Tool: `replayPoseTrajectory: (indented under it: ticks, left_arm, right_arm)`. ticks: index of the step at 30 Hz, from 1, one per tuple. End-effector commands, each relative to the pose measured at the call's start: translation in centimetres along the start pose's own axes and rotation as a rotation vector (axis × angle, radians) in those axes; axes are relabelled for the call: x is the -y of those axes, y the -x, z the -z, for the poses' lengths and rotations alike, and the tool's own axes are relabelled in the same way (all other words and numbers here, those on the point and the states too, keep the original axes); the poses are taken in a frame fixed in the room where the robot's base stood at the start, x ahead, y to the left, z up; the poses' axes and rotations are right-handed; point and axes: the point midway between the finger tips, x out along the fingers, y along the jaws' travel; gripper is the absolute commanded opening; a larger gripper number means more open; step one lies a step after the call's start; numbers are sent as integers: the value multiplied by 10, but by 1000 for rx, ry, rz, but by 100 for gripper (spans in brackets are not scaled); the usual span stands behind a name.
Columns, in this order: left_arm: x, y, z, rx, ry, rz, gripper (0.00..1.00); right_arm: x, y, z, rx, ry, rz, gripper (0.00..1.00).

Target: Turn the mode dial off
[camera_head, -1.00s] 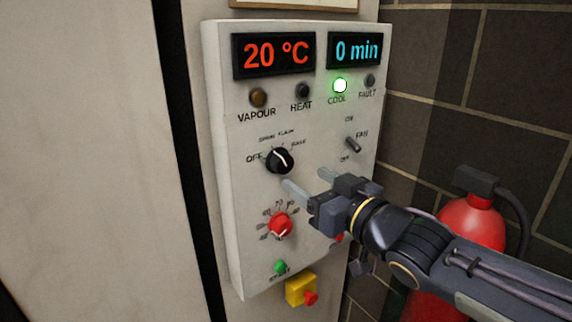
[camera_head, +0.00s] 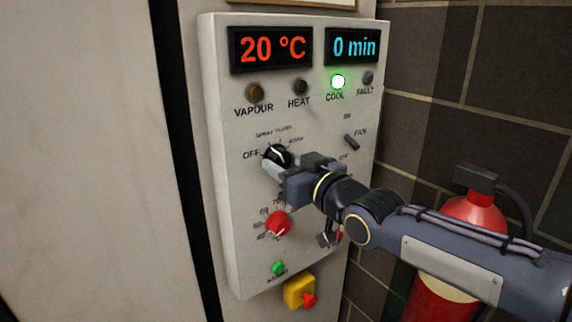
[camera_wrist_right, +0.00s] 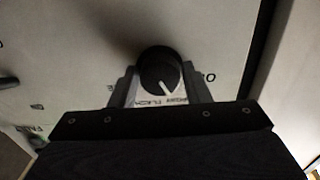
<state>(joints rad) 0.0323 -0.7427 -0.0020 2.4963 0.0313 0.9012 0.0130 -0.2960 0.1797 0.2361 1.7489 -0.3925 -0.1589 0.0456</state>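The black mode dial (camera_head: 279,153) is on the upper middle of the light panel, right of its OFF label (camera_head: 251,155). It is partly hidden by my right gripper (camera_head: 280,162). In the right wrist view the dial (camera_wrist_right: 160,70) sits between the two fingertips, with a small gap visible on each side. The right gripper is open around it. The dial's white pointer is directed at the SPRAY lettering, away from OFF. My left gripper is in neither view.
A red knob (camera_head: 277,223), a green button (camera_head: 278,268) and a yellow box with a red button (camera_head: 299,292) are below the dial. The fan switch (camera_head: 352,143) is to its right. A red fire extinguisher (camera_head: 474,214) stands at the right, behind my arm.

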Motion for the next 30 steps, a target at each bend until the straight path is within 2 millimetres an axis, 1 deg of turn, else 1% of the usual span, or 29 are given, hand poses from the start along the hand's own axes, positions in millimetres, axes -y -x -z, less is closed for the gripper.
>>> replayPoseTrajectory:
  ticks: [1, 4, 6, 11, 17, 23, 30]
  left_arm:
    - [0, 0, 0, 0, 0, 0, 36]
    - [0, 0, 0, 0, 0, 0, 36]
    - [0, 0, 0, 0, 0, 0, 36]
    - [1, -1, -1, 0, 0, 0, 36]
    - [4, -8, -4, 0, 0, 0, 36]
    - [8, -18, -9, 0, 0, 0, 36]
    - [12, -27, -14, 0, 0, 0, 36]
  right_arm:
    - [0, 0, 0, 0, 0, 0, 36]
    - [0, 0, 0, 0, 0, 0, 23]
    - [0, 0, 0, 0, 0, 0, 17]
    - [0, 0, -1, 0, 9, 0, 17]
    - [0, 0, -2, -1, 73, 0, 17]
    - [-1, 0, -3, -2, 208, -1, 17]
    - [-1, 0, -2, -1, 416, -1, 17]
